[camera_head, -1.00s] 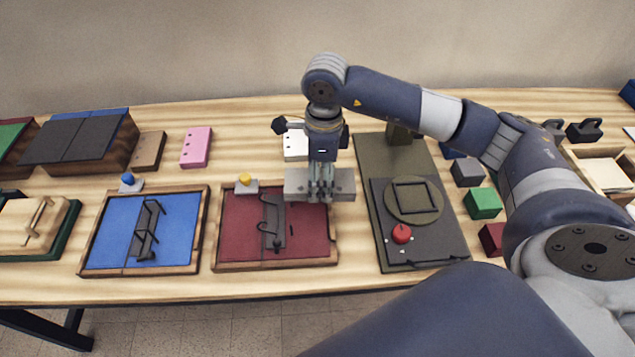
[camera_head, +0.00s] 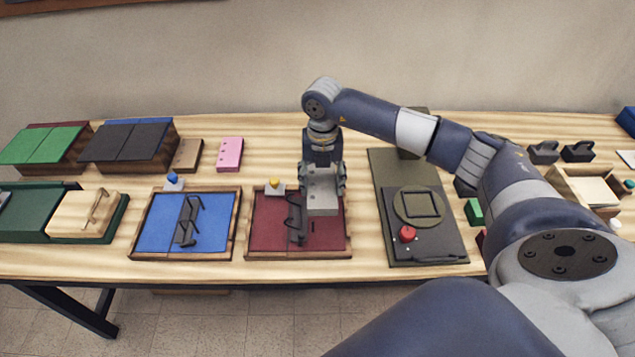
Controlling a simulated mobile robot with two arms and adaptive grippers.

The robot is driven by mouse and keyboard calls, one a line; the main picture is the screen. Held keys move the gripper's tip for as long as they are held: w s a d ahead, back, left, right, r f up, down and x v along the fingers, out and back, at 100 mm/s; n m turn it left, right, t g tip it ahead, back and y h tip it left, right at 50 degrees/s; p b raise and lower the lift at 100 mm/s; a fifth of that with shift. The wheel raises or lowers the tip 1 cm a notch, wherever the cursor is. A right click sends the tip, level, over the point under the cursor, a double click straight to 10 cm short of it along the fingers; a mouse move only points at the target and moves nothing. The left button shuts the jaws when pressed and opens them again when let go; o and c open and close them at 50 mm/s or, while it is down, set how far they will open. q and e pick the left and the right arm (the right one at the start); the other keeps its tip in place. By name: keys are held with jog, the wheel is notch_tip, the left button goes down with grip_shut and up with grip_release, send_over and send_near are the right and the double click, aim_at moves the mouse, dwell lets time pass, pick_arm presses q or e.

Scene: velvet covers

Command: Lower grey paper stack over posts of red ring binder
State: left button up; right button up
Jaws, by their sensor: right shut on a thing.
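The red ring binder (camera_head: 270,239) lies open in a wooden-rimmed tray near the middle of the table. Its dark ring mechanism (camera_head: 296,222) stands up from it, left of the held stack. My right gripper (camera_head: 322,180) is shut on the grey paper stack (camera_head: 322,198). The stack is over the right part of the red binder, and its gap above the binder is hard to tell. Any posts under the stack are hidden. My left gripper is not in view.
A blue ring binder (camera_head: 158,222) lies to the left. A dark green board with a red knob (camera_head: 407,233) stands to the right. A pink punched stack (camera_head: 230,154) and a brown one (camera_head: 188,155) lie behind. A yellow knob (camera_head: 275,182) sits at the red binder's back edge.

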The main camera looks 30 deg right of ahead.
jog(key=shift+w+d+f+b, duration=0.1)
jog(key=shift+f+b, duration=0.2)
jog(key=shift+f, duration=0.2)
jog(key=shift+f+b, duration=3.6)
jog(key=shift+f, duration=1.55)
jog(key=o, duration=1.3)
jog(key=shift+r, duration=0.1)
notch_tip(320, 180, up, 12)
jog(key=shift+f, duration=0.1)
